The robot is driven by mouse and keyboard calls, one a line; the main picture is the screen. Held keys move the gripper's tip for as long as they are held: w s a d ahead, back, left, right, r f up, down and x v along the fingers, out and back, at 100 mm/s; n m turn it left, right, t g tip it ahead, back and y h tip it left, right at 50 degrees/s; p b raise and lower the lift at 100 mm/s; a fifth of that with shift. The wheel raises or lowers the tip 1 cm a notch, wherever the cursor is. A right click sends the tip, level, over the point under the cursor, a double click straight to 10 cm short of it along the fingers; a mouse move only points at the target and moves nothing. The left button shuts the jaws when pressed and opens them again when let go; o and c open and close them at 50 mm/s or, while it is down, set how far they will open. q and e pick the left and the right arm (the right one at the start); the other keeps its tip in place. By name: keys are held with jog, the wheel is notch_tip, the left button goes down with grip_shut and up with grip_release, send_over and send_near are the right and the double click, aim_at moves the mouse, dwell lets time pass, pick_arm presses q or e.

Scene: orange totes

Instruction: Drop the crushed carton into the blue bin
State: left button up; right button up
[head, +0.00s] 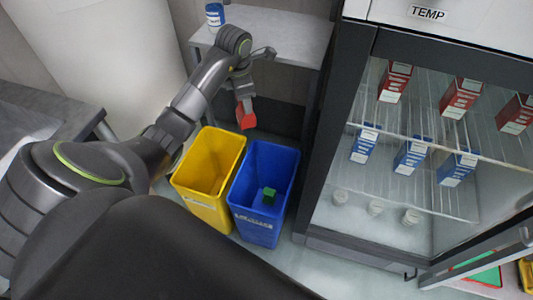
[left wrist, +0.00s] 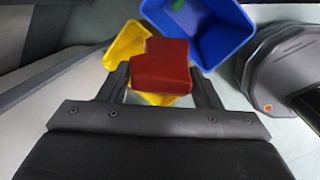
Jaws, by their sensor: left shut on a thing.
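My left gripper (head: 243,93) reaches out over the bins, pointing down, and is shut on a red carton (head: 246,115). In the left wrist view the red carton (left wrist: 161,66) sits between the two fingers of the left gripper (left wrist: 163,88), and its shape looks uneven. The blue bin (head: 257,228) stands on the floor to the right of the yellow bin, with a green object (head: 269,195) inside it. In the head view the carton appears above the rear of the bins, near the gap between them. The blue bin (left wrist: 221,42) lies beyond the carton in the wrist view. My right gripper is not in view.
The yellow bin (head: 205,200) stands directly left of the blue bin. A glass-front cabinet (head: 350,190) with red and blue cartons and several small white containers is on the right. A shelf table (head: 285,35) behind holds a blue and white container (head: 215,17).

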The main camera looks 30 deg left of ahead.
pick_arm(q)
jog(key=s+d+f+m+b, duration=0.1)
jog(key=d+f+m+b, duration=0.2)
jog(key=f+b, duration=0.3)
jog(key=s+d+f+m+h+b, duration=0.1)
jog(key=d+f+m+b, duration=0.2)
jog(key=f, duration=0.7)
jog(key=m+b, duration=0.2)
jog(key=b, duration=0.1)
jog(key=shift+f+m+b, duration=0.3)
jog(key=shift+b, duration=0.1)
notch_tip(320, 180, down, 4)
jog(key=shift+d+f+b, duration=0.1)
jog(key=shift+b, duration=1.1)
jog(key=shift+f+b, duration=0.45)
jog(key=shift+f, duration=0.45)
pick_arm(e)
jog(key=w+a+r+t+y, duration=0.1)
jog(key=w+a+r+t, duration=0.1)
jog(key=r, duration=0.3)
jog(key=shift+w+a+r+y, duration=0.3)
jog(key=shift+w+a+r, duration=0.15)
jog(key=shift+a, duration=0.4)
pick_arm(q)
jog(key=o, duration=1.2)
jog(key=shift+o, duration=0.2)
